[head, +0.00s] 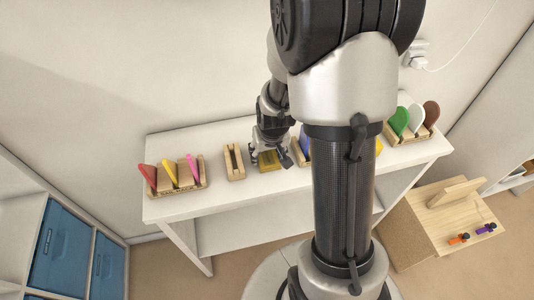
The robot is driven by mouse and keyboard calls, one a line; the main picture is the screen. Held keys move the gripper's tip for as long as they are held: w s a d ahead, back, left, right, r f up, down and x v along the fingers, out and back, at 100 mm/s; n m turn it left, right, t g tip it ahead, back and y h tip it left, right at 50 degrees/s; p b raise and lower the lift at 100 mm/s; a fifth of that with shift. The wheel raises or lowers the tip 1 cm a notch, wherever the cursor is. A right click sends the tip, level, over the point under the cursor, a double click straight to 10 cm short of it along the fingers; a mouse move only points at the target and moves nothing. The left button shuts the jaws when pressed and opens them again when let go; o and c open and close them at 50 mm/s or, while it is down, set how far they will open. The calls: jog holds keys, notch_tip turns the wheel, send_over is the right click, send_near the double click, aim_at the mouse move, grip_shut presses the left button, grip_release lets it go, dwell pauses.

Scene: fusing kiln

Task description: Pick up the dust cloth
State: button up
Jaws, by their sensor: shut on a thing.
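My gripper (269,150) is low over the white table, left of the middle, pointing down. It is shut on a yellow piece that looks like the dust cloth (268,160). The yellow piece shows between and under the fingers, at or close to the table top. The fingers cover part of it, and I cannot tell whether it touches the table.
The white table (216,206) carries a rack of coloured pieces (178,190) at left, a small wooden holder (234,163) and another rack (410,134) at right. My arm hides the table's middle. A wooden stand (418,238) is at right, blue bins (62,250) at left.

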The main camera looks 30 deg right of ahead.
aim_at(267, 156)
notch_tip(267, 156, up, 20)
jog(key=p, duration=0.6)
jog(key=shift+p, duration=0.3)
